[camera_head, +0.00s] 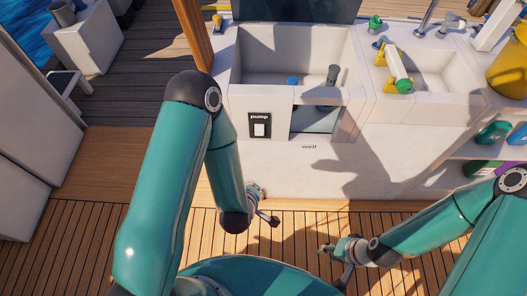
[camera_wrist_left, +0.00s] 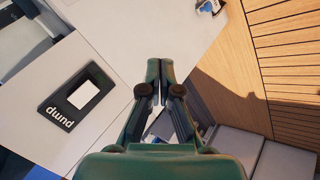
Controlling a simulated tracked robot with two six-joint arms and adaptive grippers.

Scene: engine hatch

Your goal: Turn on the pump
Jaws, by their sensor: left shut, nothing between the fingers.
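The pump switch (camera_head: 260,129) is a white rocker on a black plate labelled "pump", on the front of the white unit, left of centre in the head view. In the left wrist view the pump switch (camera_wrist_left: 83,95) lies left of the fingers, its label turned around. My left gripper (camera_head: 259,192) is low in front of the unit, below the switch and apart from it. Its fingers (camera_wrist_left: 160,66) are shut and empty in the wrist view. My right gripper (camera_head: 327,248) is over the deck, right of the left one; its finger opening is too small to judge.
The white unit (camera_head: 285,170) holds an open bay with a blue cap (camera_head: 292,80) and a dark cylinder (camera_head: 333,75). A sink (camera_head: 450,75) with bottles stands at right. Shelves hold more bottles. The wooden deck (camera_head: 90,220) in front is clear.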

